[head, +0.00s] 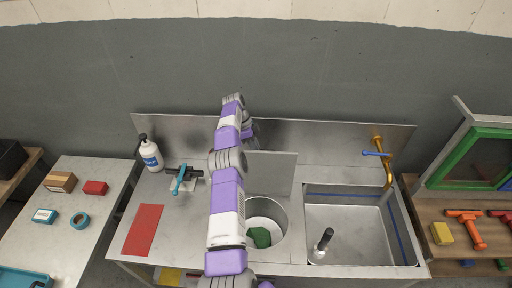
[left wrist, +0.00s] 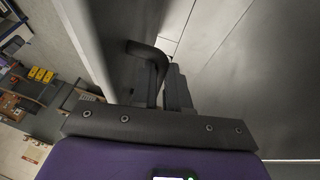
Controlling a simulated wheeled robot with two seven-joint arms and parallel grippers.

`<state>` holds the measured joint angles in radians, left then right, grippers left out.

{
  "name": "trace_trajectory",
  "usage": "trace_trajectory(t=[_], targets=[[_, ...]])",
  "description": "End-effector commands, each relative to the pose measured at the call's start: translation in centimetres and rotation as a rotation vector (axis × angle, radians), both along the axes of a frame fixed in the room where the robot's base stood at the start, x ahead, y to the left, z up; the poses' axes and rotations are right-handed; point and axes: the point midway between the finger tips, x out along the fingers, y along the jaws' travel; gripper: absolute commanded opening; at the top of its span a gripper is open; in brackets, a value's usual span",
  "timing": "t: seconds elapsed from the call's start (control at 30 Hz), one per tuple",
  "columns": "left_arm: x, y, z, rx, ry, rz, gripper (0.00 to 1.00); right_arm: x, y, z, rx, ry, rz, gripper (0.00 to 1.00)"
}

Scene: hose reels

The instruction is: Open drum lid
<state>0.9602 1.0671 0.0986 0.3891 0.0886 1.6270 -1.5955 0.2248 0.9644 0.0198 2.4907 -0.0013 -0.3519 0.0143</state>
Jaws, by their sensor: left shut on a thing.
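The drum (head: 276,222) is a round metal opening in the counter, with a green cloth-like thing (head: 260,237) inside. A square metal lid (head: 272,176) stands roughly upright behind the opening, which is uncovered. My left arm crosses in front and hides part of the lid and drum. In the left wrist view my left gripper (left wrist: 166,88) is shut on a dark bent handle (left wrist: 146,50) beside a metal plate. In the head view its fingers are hidden behind the arm. My right gripper is not in view.
A sink (head: 352,232) with a brass tap (head: 388,172) lies to the right. A soap bottle (head: 150,154), a blue-handled device (head: 181,179) and a red mat (head: 143,229) are on the left. A grey wall closes the back.

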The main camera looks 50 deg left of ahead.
Motion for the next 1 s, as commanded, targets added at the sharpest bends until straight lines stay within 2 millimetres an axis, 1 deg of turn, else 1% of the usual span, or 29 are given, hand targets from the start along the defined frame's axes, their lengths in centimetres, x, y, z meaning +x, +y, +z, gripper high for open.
trace_trajectory(t=[0.03,0.2,0.23,0.3,0.4,0.77,0.87,1.0], targets=[[-0.6,-0.1,-1.3,-0.011,0.027,-0.001,0.0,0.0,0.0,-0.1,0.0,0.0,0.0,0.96],[-0.6,-0.1,-1.3,-0.011,0.028,0.0,0.0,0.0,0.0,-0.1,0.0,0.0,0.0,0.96],[-0.6,-0.1,-1.3,-0.011,0.028,0.0,0.16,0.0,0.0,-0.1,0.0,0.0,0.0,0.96],[-0.6,-0.1,-1.3,-0.011,0.027,-0.001,0.27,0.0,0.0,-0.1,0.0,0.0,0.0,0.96],[-0.6,-0.1,-1.2,-0.01,0.026,-0.001,0.4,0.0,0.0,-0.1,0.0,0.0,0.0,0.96],[-0.5,0.0,-0.8,-0.005,0.02,-0.001,0.4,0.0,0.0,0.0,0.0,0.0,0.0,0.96],[-0.6,0.1,0.0,-0.004,0.019,0.001,0.4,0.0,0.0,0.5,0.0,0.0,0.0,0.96],[-0.9,0.3,2.6,-0.003,0.015,0.007,0.4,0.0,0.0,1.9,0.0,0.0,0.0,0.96]])
